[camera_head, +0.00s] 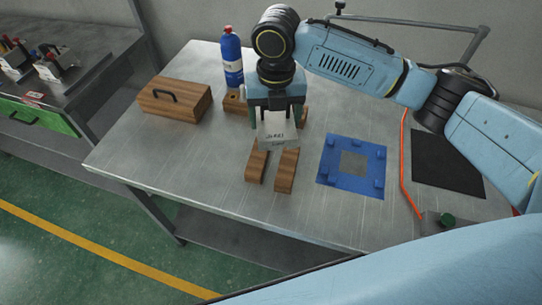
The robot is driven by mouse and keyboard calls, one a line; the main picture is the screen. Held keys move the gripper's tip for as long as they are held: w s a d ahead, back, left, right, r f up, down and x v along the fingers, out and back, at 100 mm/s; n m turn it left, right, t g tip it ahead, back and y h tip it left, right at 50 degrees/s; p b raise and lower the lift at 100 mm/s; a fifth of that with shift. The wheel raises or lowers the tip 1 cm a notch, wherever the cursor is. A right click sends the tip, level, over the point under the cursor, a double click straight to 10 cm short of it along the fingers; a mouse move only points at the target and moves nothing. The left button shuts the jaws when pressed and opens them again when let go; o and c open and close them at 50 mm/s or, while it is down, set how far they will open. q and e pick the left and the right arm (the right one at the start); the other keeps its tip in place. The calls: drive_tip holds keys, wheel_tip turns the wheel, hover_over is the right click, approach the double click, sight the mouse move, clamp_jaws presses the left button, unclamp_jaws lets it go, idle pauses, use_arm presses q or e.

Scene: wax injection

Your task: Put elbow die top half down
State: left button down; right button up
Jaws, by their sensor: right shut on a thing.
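My right gripper (277,112) points down over the middle of the metal table. It is shut on a light grey block with dark lettering, the elbow die top half (278,134). The block is just above or on two wooden blocks (287,170) that stand side by side; I cannot tell whether it touches them. The gripper hides part of the block's upper side. My left gripper is not in view.
A wooden box with a black handle (175,100) and a blue bottle (232,58) stand at the left back. A blue square frame (330,172) and a black mat (440,163) lie to the right, with an orange cable (403,165) between them. The table's front left is clear.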

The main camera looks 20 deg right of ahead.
drive_tip(key=n, duration=0.3)
drive_tip(key=shift+w+a+n, duration=0.2)
drive_tip(key=shift+a+n, duration=0.2)
drive_tip(key=shift+f+n, duration=0.25)
drive_tip(key=shift+n, duration=0.15)
wheel_tip(320, 180, down, 10)
drive_tip(key=shift+r, duration=0.25)
drive_tip(key=shift+f, duration=0.6)
drive_tip(key=o, duration=1.5)
drive_tip(key=shift+o, duration=0.2)
wheel_tip(320, 180, up, 13)
drive_tip(key=shift+r, duration=0.1)
